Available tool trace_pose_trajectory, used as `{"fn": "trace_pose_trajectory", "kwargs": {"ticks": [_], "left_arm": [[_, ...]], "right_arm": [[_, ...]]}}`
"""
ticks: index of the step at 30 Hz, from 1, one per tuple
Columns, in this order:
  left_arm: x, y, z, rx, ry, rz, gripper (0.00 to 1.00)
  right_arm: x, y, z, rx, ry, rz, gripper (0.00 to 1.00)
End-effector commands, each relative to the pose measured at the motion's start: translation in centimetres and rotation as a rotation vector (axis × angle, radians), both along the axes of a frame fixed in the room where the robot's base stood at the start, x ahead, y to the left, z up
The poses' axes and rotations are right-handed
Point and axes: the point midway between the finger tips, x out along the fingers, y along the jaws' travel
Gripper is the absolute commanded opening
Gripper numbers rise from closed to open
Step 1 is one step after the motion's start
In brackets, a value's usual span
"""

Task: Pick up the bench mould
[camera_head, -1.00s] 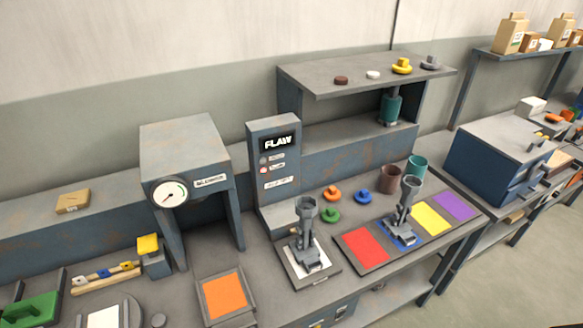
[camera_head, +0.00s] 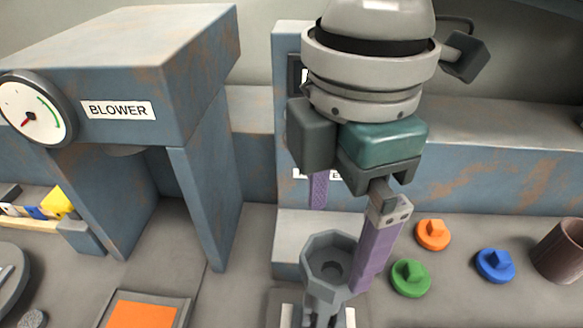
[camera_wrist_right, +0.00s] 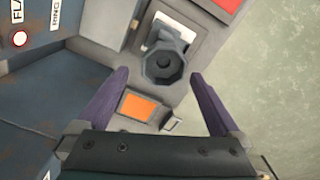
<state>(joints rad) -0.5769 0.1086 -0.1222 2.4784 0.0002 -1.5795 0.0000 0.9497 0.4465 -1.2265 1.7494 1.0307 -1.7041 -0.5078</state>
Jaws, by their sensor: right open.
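A grey mould with an eight-sided, funnel-like cup (camera_head: 332,264) stands upright in front of the FLAW cabinet, its lower part cut off by the picture's bottom edge. I take it for the bench mould. In the right wrist view its cup (camera_wrist_right: 164,66) appears between my finger tips, over a pale pad. My right gripper (camera_head: 338,248) is open, pointing down, with purple fingers; one finger overlaps the cup's right rim in the head view. I cannot tell whether it touches. The gripper also shows in the right wrist view (camera_wrist_right: 160,74), with nothing held. My left gripper is out of view.
The FLAW cabinet (camera_head: 287,110) stands behind, partly hidden by my right arm. The blower (camera_head: 140,85) is at left, with an orange plate (camera_head: 143,312) before it. Orange (camera_head: 433,234), green (camera_head: 410,278) and blue (camera_head: 495,265) knobbed discs and a brown cup (camera_head: 564,250) lie right.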

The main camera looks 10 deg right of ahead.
Motion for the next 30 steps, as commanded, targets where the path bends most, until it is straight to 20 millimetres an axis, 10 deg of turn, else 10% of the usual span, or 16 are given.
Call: {"fn": "trace_pose_trajectory", "kwargs": {"ticks": [18, 30], "left_arm": [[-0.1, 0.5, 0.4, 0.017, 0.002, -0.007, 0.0], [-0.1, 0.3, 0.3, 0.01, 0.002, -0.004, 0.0]], "right_arm": [[-0.4, -0.3, -8.2, 0.0, 0.002, -0.001, 1.0], [-0.3, -0.3, -9.0, 0.001, -0.001, 0.001, 0.92]]}}
